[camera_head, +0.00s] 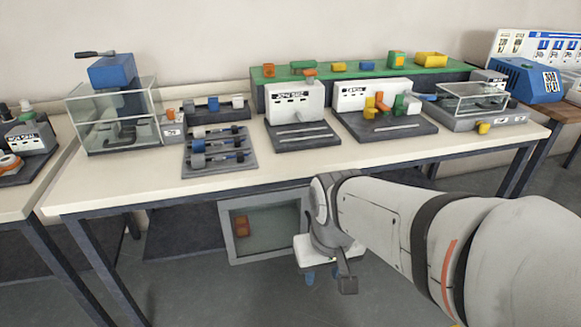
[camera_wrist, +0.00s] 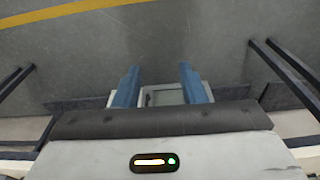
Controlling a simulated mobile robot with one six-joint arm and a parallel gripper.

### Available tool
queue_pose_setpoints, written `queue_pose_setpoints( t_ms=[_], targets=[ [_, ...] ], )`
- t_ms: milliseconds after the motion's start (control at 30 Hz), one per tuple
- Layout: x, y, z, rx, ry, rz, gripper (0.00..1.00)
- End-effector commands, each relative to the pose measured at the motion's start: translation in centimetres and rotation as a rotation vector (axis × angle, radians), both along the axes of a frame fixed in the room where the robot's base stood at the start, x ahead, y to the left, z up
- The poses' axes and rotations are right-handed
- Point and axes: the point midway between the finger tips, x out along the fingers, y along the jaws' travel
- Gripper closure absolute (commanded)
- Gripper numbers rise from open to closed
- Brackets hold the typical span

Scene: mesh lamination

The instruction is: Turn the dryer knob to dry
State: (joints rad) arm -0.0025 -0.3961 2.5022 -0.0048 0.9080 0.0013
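A low glass-lidded machine (camera_head: 455,113) stands at the right end of the table, with a yellow knob (camera_head: 484,128) on its front. A taller glass-walled machine (camera_head: 85,120) with a blue top stands at the left, with an orange knob (camera_head: 170,115) at its right side. I cannot tell from their labels which is the dryer, nor read either knob's setting. My gripper (camera_head: 322,275) points down in front of the table, below its top and away from both knobs. In the wrist view its two blue fingers (camera_wrist: 158,78) are apart with nothing between them.
Two white machines (camera_head: 295,97) (camera_head: 352,97) stand mid-table before a green-topped shelf (camera_head: 275,75) with small coloured parts. A grey rack (camera_head: 187,165) holds rollers. A grey-framed bin (camera_head: 229,240) is below the table. The table's front strip (camera_head: 300,158) is clear.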

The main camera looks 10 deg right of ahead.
Motion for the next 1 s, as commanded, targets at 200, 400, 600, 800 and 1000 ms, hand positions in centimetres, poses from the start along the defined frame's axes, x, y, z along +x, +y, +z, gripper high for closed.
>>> queue_pose_setpoints(
  t_ms=[200, 400, 600, 800, 1000],
  targets=[
    [3.0, -1.5, -0.7, -0.020, -0.048, -0.024, 0.44],
    [12.0, -5.1, -3.6, -0.073, -0.219, -0.050, 0.43],
    [20.9, -9.4, -7.8, -0.106, -0.426, -0.048, 0.43],
    [27.5, -13.2, -12.9, -0.093, -0.633, -0.033, 0.43],
    [31.2, -16.1, -18.7, -0.041, -0.845, -0.025, 0.43]
  ],
)
